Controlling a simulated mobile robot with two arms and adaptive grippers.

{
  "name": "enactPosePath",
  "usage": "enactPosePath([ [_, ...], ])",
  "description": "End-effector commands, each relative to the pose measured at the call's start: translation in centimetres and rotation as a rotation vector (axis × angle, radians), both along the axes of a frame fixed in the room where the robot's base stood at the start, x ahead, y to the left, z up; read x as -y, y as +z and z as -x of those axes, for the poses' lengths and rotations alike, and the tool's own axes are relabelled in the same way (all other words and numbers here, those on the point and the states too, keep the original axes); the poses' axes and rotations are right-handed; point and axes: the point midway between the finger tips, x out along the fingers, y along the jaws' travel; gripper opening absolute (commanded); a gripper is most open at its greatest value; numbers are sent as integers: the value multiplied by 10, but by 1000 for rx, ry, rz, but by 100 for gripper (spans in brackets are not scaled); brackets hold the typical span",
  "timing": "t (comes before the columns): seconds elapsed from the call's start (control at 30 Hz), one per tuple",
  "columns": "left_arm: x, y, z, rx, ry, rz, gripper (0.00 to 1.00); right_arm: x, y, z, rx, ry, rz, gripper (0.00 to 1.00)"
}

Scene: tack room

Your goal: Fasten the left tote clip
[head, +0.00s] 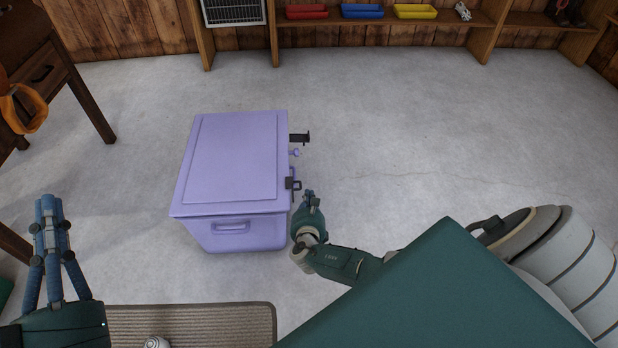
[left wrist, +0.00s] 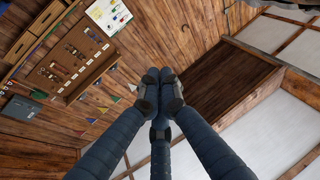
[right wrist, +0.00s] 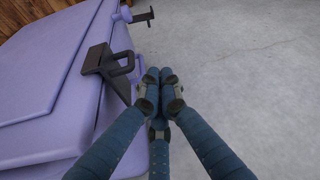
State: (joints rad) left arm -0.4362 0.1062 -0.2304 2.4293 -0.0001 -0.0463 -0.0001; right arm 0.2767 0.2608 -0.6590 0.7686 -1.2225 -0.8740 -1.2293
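The lavender tote (head: 235,155) stands on the floor with its lid down; it fills the left of the right wrist view (right wrist: 45,70). Two black clips are on its right side. The near clip (head: 292,184) sits at the lid edge, its loop sticking outward in the right wrist view (right wrist: 108,66). The far clip (head: 300,138) juts out sideways. I cannot tell which clip is called left. My right gripper (head: 309,195) is shut and empty, just right of the near clip and apart from it. My left gripper (head: 49,204) is shut and empty, pointing up, away from the tote.
A lavender knob (head: 294,153) sits between the clips. A wooden table (head: 55,75) stands at the left, and a mat (head: 200,322) lies in front of the tote. A shelf with coloured trays (head: 362,11) is along the back wall. The floor right of the tote is clear.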

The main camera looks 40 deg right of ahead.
Motion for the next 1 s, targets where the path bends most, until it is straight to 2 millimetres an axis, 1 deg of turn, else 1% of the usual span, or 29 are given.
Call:
enactPosePath([
  [0.3,-2,-17,-4,-74,6,-19,0,0,4,0,0,0,0,0],
  [0.7,-2,-33,-8,-151,8,-41,0,0,7,0,0,0,0,0],
  [1.0,-2,-37,-9,-167,9,-46,0,0,7,0,0,0,0,0],
])
